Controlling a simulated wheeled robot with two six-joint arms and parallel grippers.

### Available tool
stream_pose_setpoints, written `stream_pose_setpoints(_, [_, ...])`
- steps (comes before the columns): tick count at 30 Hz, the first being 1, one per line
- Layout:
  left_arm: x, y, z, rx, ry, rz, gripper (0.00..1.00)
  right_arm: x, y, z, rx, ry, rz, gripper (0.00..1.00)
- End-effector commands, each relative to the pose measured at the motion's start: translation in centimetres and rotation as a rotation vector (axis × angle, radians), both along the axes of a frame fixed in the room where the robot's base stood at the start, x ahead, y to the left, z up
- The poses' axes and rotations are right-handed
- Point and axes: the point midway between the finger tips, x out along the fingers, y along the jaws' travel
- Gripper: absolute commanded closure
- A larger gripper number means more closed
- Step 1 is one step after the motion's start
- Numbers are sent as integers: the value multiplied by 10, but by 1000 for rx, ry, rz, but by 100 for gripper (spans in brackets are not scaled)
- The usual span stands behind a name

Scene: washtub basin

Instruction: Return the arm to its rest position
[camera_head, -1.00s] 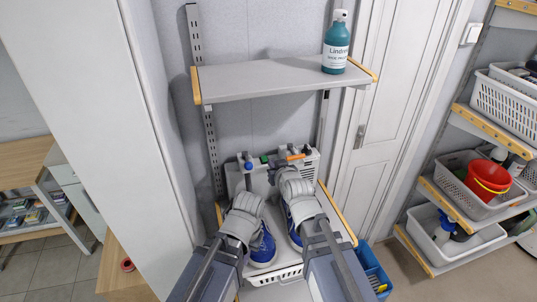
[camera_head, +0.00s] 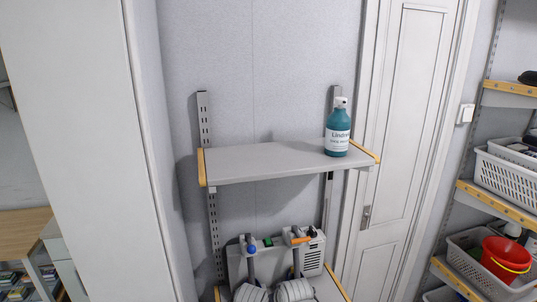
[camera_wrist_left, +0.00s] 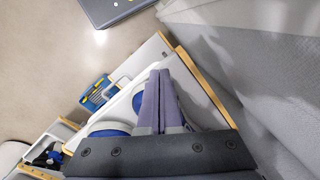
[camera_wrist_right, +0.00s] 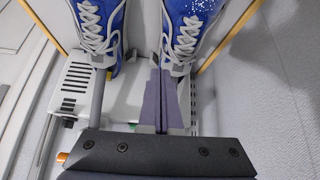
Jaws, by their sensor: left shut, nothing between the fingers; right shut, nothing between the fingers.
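My left gripper (camera_wrist_left: 160,75) is shut and empty in the left wrist view, its fingers in front of a white tray (camera_wrist_left: 128,92) with blue-and-white shoes. My right gripper (camera_wrist_right: 158,75) is shut and empty in the right wrist view. Its tips lie in front of the space between two blue-and-white laced shoes (camera_wrist_right: 103,32) and (camera_wrist_right: 184,34); I cannot tell whether they touch anything.
A white panel (camera_head: 90,150) stands left, a door (camera_head: 400,150) right. Far right shelves hold baskets and a red bucket (camera_head: 505,260).

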Motion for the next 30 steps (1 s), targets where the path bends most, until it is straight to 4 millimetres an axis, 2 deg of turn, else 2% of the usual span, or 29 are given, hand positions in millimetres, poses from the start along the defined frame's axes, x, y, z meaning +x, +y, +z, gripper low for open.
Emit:
stream_pose_setpoints(1, [0, 0, -8, 0, 0, 0, 100, -21, -2, -19, -39, 94, 6, 100])
stream_pose_setpoints(4, [0, 0, -13, 0, 0, 1, 100, -62, -11, -42, -121, 277, 4, 100])
stream_pose_setpoints(9, [0, 0, -20, 0, 0, 1, 100, -115, -27, -58, -232, 499, -15, 100])
stream_pose_setpoints(12, [0, 0, -21, 0, 0, 1, 100, -133, -33, -60, -269, 571, -24, 100])
stream_pose_setpoints(17, [0, 0, -21, 0, 0, 1, 100, -142, -36, -60, -290, 611, -31, 100])
stream_pose_setpoints(30, [0, 0, -21, 0, 0, 1, 100, -142, -36, -60, -289, 609, -31, 100])
